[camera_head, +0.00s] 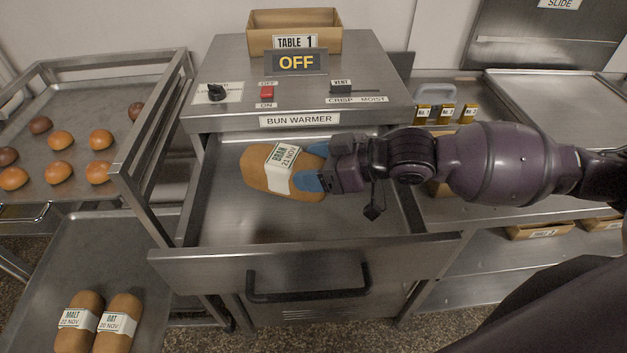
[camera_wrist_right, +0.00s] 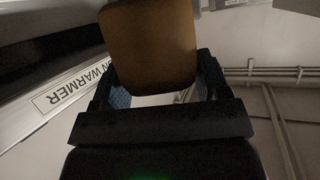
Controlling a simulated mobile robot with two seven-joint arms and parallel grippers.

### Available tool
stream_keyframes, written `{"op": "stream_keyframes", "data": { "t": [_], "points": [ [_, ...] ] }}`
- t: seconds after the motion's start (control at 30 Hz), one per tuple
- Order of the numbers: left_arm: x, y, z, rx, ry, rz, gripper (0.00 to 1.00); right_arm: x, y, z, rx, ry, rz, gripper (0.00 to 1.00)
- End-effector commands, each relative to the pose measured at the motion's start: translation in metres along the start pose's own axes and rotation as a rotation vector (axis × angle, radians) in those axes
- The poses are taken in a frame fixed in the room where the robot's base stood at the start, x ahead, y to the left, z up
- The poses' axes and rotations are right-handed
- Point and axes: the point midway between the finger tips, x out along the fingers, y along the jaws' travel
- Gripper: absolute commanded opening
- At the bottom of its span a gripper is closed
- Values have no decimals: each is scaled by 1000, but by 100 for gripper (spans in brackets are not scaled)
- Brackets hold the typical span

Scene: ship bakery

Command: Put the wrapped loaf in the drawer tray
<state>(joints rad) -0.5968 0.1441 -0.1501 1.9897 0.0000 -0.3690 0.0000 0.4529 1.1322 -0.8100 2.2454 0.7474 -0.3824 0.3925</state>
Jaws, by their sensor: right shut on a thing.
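In the right wrist view the loaf (camera_wrist_right: 152,45) fills the space between the fingers. The rest of the visible tray is empty. My left gripper is not in view.
The bun warmer (camera_head: 360,60) shows OFF and overhangs the drawer's back. A rack tray of buns (camera_head: 60,141) stands at the left. MALT (camera_head: 76,320) and OAT (camera_head: 118,322) loaves lie on a lower tray. Small labelled blocks (camera_head: 445,112) stand at the right.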

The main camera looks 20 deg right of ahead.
Motion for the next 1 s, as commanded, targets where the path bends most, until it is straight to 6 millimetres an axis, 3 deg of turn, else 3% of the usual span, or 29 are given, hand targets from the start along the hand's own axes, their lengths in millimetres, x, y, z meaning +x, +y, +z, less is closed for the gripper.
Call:
{"op": "stream_keyframes", "data": {
  "t": [0.3,1.0],
  "points": [
    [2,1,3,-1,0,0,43,15,2,35,3,1,-1,40],
    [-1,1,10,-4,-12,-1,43,19,2,46,1,1,0,40]
  ]
}}
